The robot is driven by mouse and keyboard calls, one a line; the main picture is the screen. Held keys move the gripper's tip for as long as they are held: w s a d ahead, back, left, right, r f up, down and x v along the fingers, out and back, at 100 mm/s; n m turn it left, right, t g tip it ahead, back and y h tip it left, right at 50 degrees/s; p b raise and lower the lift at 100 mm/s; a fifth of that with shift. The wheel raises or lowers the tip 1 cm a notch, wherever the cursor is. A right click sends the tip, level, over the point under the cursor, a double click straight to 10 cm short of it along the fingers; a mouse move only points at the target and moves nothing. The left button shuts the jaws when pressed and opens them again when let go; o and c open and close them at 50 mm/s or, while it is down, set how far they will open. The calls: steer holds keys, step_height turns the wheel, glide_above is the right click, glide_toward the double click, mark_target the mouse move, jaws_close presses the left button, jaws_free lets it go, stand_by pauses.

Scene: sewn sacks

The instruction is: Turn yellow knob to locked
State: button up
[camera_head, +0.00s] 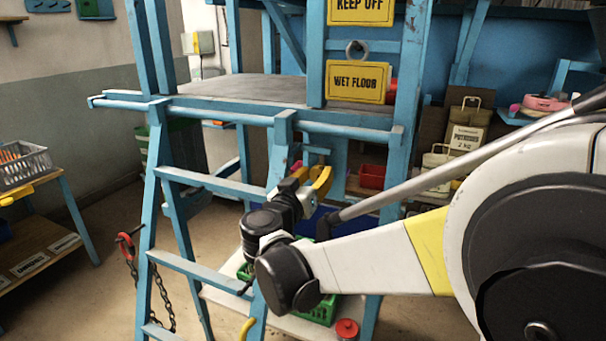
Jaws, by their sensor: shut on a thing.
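The yellow knob (323,180) shows as a curved yellow piece at the tip of my gripper, beside the blue post of the ladder stand. My gripper (306,191), black with a grey part near its tip, reaches in from the right and is shut on the yellow knob. The fingertips and the knob's mount are partly hidden. No locked or unlocked marking can be read here.
The blue ladder stand (205,183) fills the middle, with a platform (250,88) above and yellow signs (358,82) at its back. A chain (135,262) hangs at its left. A grey basket (22,165) sits on a side table. Open floor lies between them.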

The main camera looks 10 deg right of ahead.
steer(key=n+p, duration=0.1)
steer(key=n, duration=0.8)
steer(key=shift+w+a+p, duration=0.1)
steer(key=shift+p, duration=0.25)
steer(key=n, duration=0.4)
steer(key=shift+f+n+p, duration=0.15)
steer(key=shift+n+p, duration=0.2)
steer(key=shift+n, duration=1.75)
